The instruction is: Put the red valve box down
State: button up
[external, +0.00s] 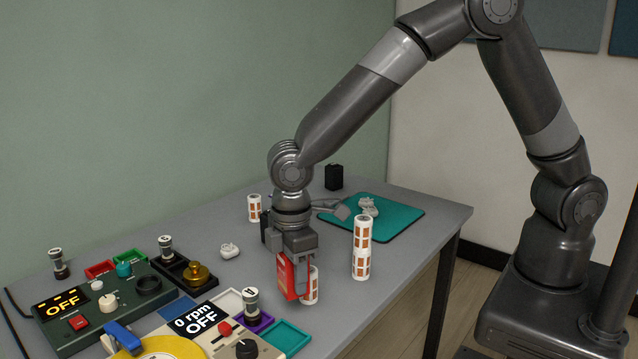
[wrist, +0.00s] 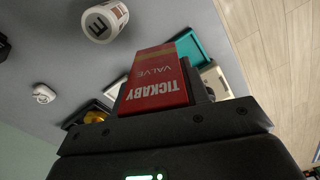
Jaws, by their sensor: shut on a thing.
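The red valve box (external: 286,276) is held in my gripper (external: 292,284) low over the grey table; I cannot tell whether its bottom touches the surface. In the wrist view the red box (wrist: 156,84) shows its label "TICKABY VALVE" and sits between the fingers of my gripper (wrist: 158,102). A white cylinder with orange panels (external: 310,286) stands close beside the box on its right, partly hidden by my gripper.
A taller white-and-orange stack (external: 361,248) stands to the right, and another cylinder (external: 254,208) behind. A teal mat (external: 400,222) lies at the back right. A green control panel (external: 110,302), a beige panel with a motor display (external: 232,336) and small trays (external: 287,338) fill the front left.

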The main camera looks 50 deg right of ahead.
jog(key=a+f, duration=0.1)
jog(key=s+a+f, duration=0.1)
jog(key=a, duration=0.1)
jog(key=a+f, duration=0.1)
jog(key=a, duration=0.1)
jog(key=shift+s+a+f, duration=0.15)
jog(key=shift+s+f, duration=0.15)
jog(key=shift+s, duration=0.05)
jog(key=shift+f, duration=1.85)
jog(key=shift+f, duration=0.2)
jog(key=o, duration=1)
jog(key=shift+r, duration=0.1)
notch_tip(320, 180, up, 12)
jog(key=shift+r, duration=0.15)
